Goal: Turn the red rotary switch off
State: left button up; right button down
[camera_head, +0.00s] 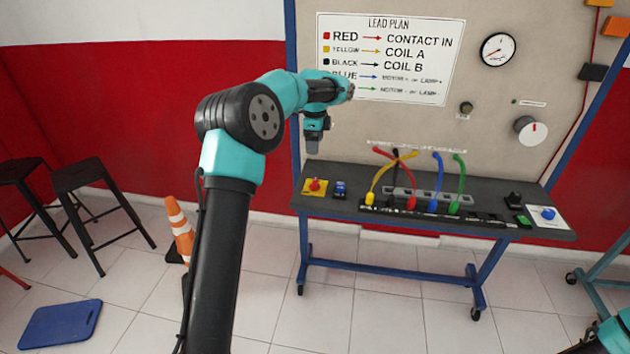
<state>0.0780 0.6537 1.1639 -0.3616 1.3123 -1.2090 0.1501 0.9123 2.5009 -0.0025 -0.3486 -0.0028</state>
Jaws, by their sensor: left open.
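The red rotary switch (315,185) is a small red knob on a yellow plate at the left end of the dark bench shelf. My left gripper (312,147) points down above it, apart from it, and holds nothing that I can see. Its jaws are open, though the gap is hard to make out at this size. The knob's exact pointing direction is too small to read. Only a teal and black piece of my right arm shows at the bottom right corner, and its gripper is out of view.
A blue switch (340,189) sits just right of the red one. Coloured leads (438,184) arch over the shelf's middle. A blue knob (547,213) on a white plate is at the right end. The upright panel (480,120) stands behind, with a gauge (497,49) and white dial (530,130).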

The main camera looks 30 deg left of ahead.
aim_at(315, 181)
pick_arm(q)
notch_tip(315, 181, down, 15)
jog(key=shift+f, duration=0.1)
dwell(0.4)
jog(key=shift+c, duration=0.4)
jog(key=c, duration=0.9)
jog(key=shift+o, duration=0.2)
